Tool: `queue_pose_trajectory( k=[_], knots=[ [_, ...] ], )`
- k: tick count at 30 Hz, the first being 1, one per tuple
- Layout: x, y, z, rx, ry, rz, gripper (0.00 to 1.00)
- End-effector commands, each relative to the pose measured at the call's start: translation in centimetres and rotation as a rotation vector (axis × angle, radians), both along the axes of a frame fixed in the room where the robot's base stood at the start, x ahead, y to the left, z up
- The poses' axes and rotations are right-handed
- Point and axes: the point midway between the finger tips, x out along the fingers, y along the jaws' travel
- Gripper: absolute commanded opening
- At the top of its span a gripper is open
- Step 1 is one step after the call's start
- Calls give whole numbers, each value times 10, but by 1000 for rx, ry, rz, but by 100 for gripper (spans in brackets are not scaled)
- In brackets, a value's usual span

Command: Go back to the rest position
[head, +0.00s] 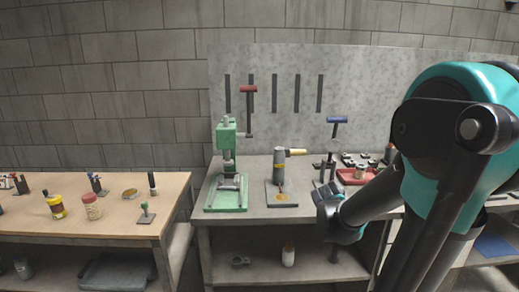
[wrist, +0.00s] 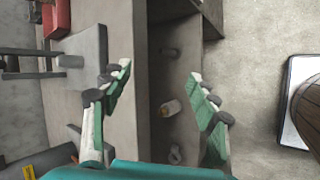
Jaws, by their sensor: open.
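My gripper (wrist: 162,85) is open in the wrist view, with its two green and grey fingers wide apart. Nothing is held between them. A pale bottle (wrist: 171,108) shows through the gap, beyond the fingers on the lower shelf. In the head view my teal and dark arm fills the right side and reaches down and left, its wrist in front of the grey bench (head: 245,222). The fingers cannot be made out clearly there, and the arm hides part of the bench's right side.
A green press (head: 227,170), a grey post tool with a tan handle (head: 280,172) on a plate and a red tray (head: 357,176) stand on the grey bench. A wooden table (head: 115,222) with several small items is at left. The bottle (head: 288,254) stands on the lower shelf.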

Motion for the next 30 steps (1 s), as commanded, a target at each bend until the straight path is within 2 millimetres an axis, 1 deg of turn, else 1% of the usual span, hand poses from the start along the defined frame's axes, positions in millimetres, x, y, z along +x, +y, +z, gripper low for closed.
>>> queue_pose_trajectory(
  k=[1,6,9,13,16,30],
  knots=[
    [-21,7,-10,111,-23,-93,60],
    [-81,39,-40,491,-77,-452,60],
    [-112,58,-55,676,-84,-654,60],
    [-142,78,-68,844,-78,-860,60],
    [-153,87,-73,911,-72,-950,60],
    [-153,87,-73,911,-72,-950,60]
  ],
)
